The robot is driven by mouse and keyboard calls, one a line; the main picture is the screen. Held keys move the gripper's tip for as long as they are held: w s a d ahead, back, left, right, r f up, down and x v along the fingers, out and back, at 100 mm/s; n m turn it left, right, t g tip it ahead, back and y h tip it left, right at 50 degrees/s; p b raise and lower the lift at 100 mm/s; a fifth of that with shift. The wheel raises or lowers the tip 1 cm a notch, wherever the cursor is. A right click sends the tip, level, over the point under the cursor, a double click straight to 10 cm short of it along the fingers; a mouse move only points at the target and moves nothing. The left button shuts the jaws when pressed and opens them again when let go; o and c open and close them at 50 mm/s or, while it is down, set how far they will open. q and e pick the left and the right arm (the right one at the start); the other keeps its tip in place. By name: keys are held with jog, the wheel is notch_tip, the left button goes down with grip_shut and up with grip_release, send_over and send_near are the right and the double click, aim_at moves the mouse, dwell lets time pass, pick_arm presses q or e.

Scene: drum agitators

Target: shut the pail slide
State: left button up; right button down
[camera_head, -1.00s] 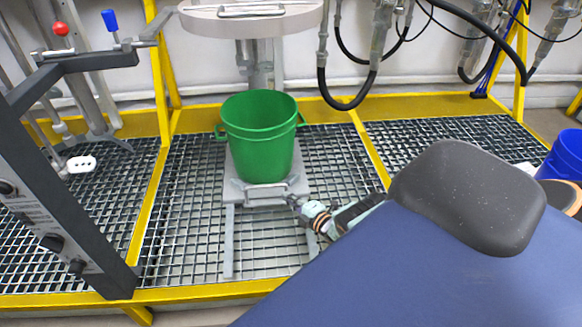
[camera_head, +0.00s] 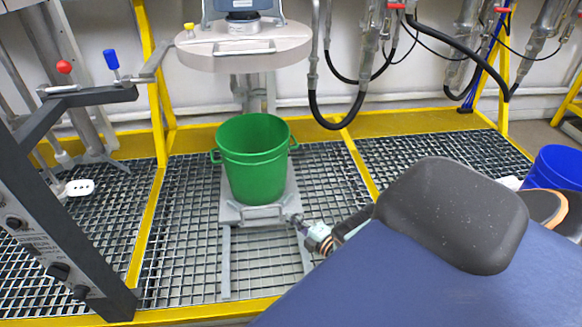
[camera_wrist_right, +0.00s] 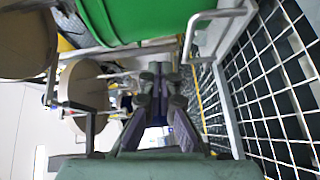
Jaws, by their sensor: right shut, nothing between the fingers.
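The pail slide is a grey plate (camera_head: 231,213) with a handle at its front, on two rails over the grating. A green pail (camera_head: 255,165) stands upright on it. My right gripper (camera_head: 294,220) is shut and empty at the right front corner of the slide; I cannot tell whether it touches. In the right wrist view my gripper's fingers (camera_wrist_right: 160,84) are together. The slide's handle (camera_wrist_right: 217,14) is above and right of them there, beside the green pail (camera_wrist_right: 145,18). My left gripper is not in view.
A round agitator lid (camera_head: 243,45) hangs behind and above the pail. A dark control post (camera_head: 62,235) stands at left. Hoses (camera_head: 338,125) hang at the back right. A blue bucket (camera_head: 558,168) is at far right. The grating (camera_head: 190,245) left of the slide is clear.

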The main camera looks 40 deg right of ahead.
jog(key=w+r+m+g+h+p, duration=0.1)
jog(key=w+r+m+h, duration=0.2)
jog(key=w+r+m, duration=0.7)
jog(key=s+a+f+m+g, duration=0.1)
jog(key=s+f+m+g, duration=0.4)
jog(key=m, duration=0.9)
jog(key=s+a+f+m+g, duration=0.1)
jog(key=s+f+m+g, duration=0.25)
jog(key=s+m, duration=0.8)
jog(key=m+b, duration=0.4)
jog(key=b, duration=0.3)
send_near(281, 212)
notch_tip(281, 212, down, 5)
jog(key=w, duration=0.2)
jog(key=shift+w+d+r+n+t+h, duration=0.15)
jog(key=shift+w+d+n+t+h, duration=0.1)
jog(key=shift+w+d+t+h, duration=0.15)
jog(key=shift+w+d+r, duration=0.1)
jog(key=shift+w+d, duration=0.15)
jog(key=shift+w, duration=0.1)
